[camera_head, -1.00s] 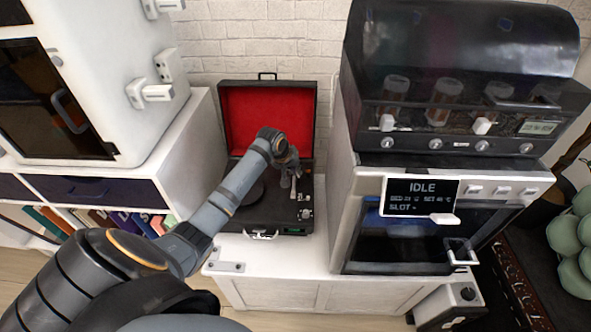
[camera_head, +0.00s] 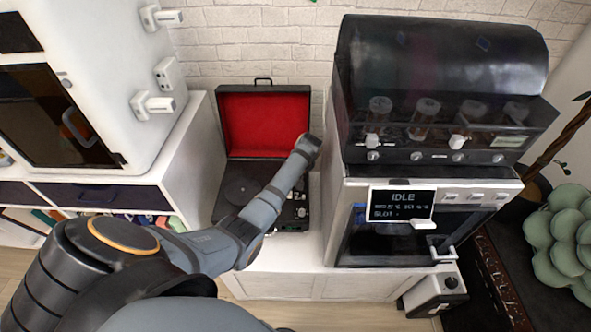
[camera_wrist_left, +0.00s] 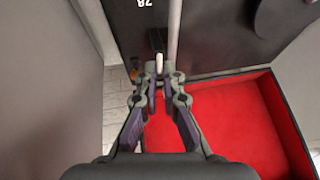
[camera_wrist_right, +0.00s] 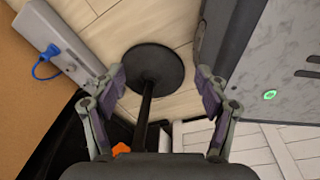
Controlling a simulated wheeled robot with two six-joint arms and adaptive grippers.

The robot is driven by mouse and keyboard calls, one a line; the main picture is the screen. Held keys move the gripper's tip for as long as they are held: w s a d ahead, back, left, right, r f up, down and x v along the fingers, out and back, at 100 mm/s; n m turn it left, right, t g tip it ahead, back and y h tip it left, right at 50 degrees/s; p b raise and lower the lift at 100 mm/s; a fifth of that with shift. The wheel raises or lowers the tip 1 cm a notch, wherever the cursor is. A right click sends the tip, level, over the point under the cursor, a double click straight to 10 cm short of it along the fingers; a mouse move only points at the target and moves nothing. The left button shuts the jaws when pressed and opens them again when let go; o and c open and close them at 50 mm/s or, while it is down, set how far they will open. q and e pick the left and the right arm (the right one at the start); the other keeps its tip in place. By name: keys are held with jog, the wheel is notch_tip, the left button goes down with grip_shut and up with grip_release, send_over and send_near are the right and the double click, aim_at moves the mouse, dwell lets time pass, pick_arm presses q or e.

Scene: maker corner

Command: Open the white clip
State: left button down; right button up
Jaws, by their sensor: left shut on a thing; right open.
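A black record player (camera_head: 236,212) stands on the white cabinet with its red-lined lid (camera_head: 262,125) up. In the left wrist view a small white clip (camera_wrist_left: 159,62) shows beside a grey tonearm tube (camera_wrist_left: 174,32), next to a dark post. My left gripper (camera_wrist_left: 159,78) has its fingertips nearly together around the clip's near end and is shut on it. In the head view my left arm reaches over the player's right side and hides the clip and the fingers. My right gripper (camera_wrist_right: 160,76) is open and empty, with floor and a dark stand base (camera_wrist_right: 154,68) beyond it.
A machine with an IDLE screen (camera_head: 402,203) stands close to the player's right. A white cabinet unit (camera_head: 150,75) is at the left, with a brick wall behind. In the right wrist view a power strip (camera_wrist_right: 60,42) with a blue plug lies on the left.

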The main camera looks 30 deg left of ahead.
dwell(0.4)
pick_arm(q)
jog(key=c, duration=1.5)
grip_release()
jog(key=v, duration=1.2)
